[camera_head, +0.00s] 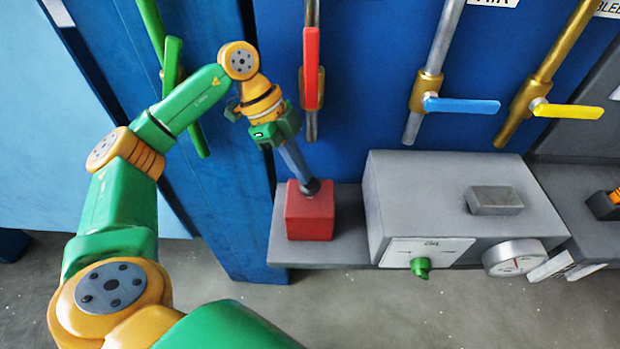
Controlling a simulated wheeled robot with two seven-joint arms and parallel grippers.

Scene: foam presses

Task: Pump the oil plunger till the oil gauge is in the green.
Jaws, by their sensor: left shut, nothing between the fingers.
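My left gripper (309,186) comes down from the upper left, with its narrow fingers shut and empty. Its dark tips are at the top of a red block (310,214), which looks like the plunger; contact between them is hard to tell. The block stands upright on a grey ledge (345,230), left of a grey housing (455,190). A round gauge (513,257) with a white face sits low on the housing's front right. Its needle and coloured zones are too small to read. My right gripper is out of view.
A white plate (400,250) with a green knob (420,267) is on the housing's front. A grey block (494,200) lies on its top. Behind are pipes with a red lever (311,70), a blue lever (460,105), a yellow lever (567,110) and a green lever (172,60).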

